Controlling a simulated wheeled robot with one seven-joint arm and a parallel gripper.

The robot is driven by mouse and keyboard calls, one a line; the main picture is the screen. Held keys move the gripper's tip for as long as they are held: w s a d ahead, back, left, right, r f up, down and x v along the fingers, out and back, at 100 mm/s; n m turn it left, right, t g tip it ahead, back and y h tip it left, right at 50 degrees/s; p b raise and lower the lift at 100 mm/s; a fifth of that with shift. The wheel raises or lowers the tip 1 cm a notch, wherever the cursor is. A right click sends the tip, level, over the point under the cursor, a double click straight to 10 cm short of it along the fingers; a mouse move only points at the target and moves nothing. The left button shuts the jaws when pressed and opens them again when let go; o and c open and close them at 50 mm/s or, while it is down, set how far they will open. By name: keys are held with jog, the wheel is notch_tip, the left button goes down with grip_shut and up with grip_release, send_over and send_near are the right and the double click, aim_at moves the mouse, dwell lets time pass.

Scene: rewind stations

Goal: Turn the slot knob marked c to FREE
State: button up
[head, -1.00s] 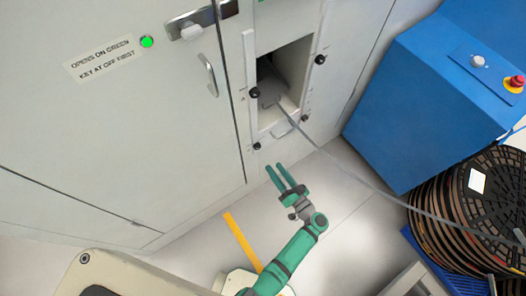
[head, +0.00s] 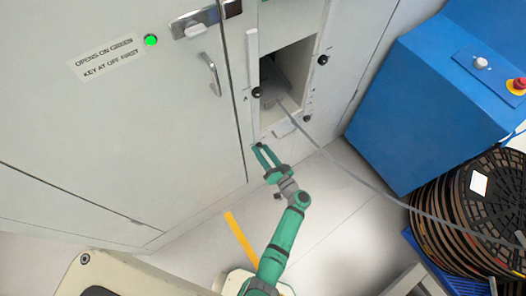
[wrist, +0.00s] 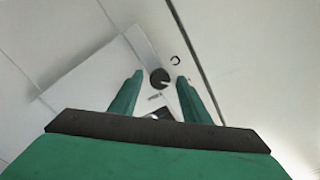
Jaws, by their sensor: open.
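A round black knob (wrist: 160,78) shows in the wrist view on the pale panel, between my two fingertips. A small dark mark beside it looks like a letter c, and tiny lettering below it is too small to read. A light line on the knob points to one side. My gripper (head: 261,147) is open, its fingers reaching toward the lower left of the slot panel in the head view, where they largely hide this knob. It also shows in the wrist view (wrist: 160,85), with a finger on each side of the knob; I cannot tell whether they touch it.
Other black knobs sit by the open slot (head: 287,80): upper left (head: 257,92), upper right (head: 323,60), lower right (head: 308,118). A grey strip (head: 350,172) runs from the slot to reels (head: 480,205) at right. A blue cabinet (head: 430,110) stands beside. A green lamp (head: 151,40) is lit.

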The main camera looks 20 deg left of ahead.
jog(key=shift+c, duration=0.3)
jog(key=c, duration=1)
jog(key=shift+m, duration=0.3)
jog(key=m, duration=0.3)
jog(key=shift+a, duration=0.1)
jog(key=m, duration=0.9)
jog(key=shift+m, duration=0.4)
jog(key=m, duration=0.4)
jog(key=shift+m, duration=0.3)
